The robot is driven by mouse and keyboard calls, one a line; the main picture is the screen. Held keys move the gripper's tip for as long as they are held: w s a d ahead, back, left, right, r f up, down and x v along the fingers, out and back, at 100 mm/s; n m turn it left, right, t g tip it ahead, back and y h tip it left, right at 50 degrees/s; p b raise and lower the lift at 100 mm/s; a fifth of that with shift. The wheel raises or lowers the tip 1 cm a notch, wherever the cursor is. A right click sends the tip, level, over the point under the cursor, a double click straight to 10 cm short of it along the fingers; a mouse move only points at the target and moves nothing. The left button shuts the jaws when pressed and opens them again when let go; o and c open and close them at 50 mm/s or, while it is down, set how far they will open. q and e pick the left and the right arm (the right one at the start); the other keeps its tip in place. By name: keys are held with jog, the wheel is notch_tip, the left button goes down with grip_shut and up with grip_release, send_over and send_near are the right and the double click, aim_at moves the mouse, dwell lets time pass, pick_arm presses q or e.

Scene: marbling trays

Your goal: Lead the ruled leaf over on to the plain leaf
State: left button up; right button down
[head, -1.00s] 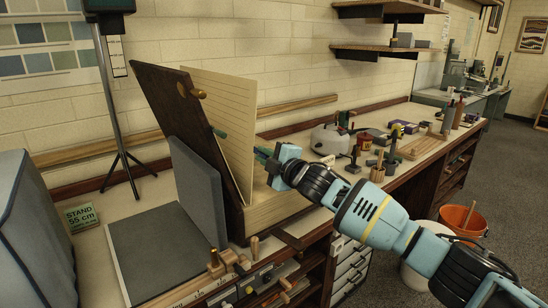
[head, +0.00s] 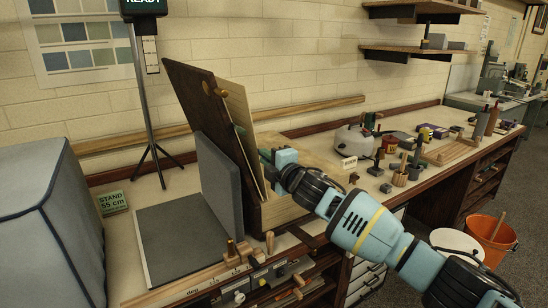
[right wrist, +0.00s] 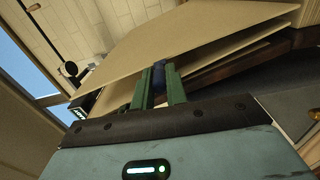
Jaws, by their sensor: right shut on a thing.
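The ruled leaf (head: 238,103) is a thin cream sheet standing steeply beside the dark brown board (head: 205,110). Its ruling is hard to make out now. My right gripper (head: 268,160) is at the leaf's right side. In the right wrist view its green fingers (right wrist: 157,88) are close together on a dark blue piece (right wrist: 158,72), mostly hidden between them. A broad tan sheet (right wrist: 190,42) spans above the fingertips, with another sheet edge below it. A pale flat surface (head: 320,148) lies behind the gripper; I cannot tell whether it is the plain leaf. My left gripper is not in view.
A grey panel (head: 220,180) stands against the brown board, and a grey flat slab (head: 180,245) lies left of it. A tripod stand (head: 150,130) is behind. Tools and pots (head: 400,178) crowd the bench to the right. An orange bucket (head: 490,235) is on the floor.

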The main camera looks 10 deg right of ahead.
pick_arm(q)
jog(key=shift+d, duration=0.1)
pick_arm(e)
jog(key=shift+s+a, duration=0.15)
jog(key=shift+a, duration=0.15)
jog(key=c, duration=1.4)
grip_release()
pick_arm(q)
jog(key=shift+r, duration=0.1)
pick_arm(e)
jog(key=shift+s, duration=0.1)
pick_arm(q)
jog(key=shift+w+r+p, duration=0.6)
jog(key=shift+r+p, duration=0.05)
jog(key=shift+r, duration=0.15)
pick_arm(e)
jog(key=v, duration=0.7)
jog(key=shift+s, duration=0.25)
jog(key=shift+d, duration=0.1)
